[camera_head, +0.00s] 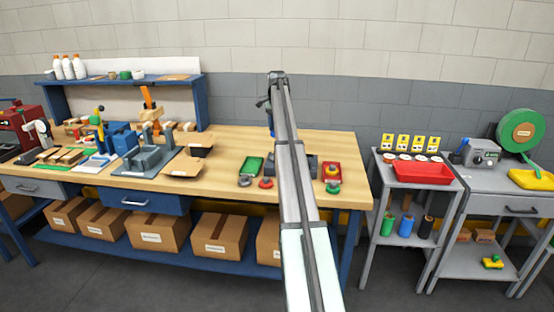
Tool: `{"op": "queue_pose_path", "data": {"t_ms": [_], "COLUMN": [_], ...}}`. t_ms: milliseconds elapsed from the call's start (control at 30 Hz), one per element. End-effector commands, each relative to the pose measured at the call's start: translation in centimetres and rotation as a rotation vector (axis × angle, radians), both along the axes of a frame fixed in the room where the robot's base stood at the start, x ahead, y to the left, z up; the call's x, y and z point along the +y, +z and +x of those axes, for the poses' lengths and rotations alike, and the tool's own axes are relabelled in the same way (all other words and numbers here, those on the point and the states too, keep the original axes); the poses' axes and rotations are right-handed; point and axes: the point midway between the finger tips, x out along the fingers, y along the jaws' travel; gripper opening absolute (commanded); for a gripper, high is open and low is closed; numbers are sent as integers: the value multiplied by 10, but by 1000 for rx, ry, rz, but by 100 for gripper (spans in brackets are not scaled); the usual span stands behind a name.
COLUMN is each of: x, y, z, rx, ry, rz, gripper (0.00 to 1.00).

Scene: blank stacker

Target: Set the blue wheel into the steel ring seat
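I cannot make out the blue wheel or the steel ring seat in the head view. A dark grey block (312,163) lies on the wooden bench behind my arm, and the arm covers its middle. I cannot tell whether it bears the ring seat. My arm rises through the middle of the view and bends over at the top, with a dark and blue part hanging down behind it. My gripper is hidden behind the arm, so its fingers do not show.
A green tray (251,166) and a red tray (331,171) flank the arm on the wooden bench (225,143). Small round parts lie in front, including a red one (265,183) and a green one (333,188). A grey fixture (146,159) stands left. A grey cart (393,175) stands right.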

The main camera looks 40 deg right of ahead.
Motion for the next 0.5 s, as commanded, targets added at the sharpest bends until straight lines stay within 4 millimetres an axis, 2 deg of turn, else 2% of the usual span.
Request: {"op": "queue_pose_path", "data": {"t_ms": [200,367,500], "x": [0,0,1], "y": [0,-2,-14], "z": [0,0,-1], "rx": [3,4,5], "ry": [-183,-241,-252], "rz": [2,3,4], "gripper": [28,28,28]}}
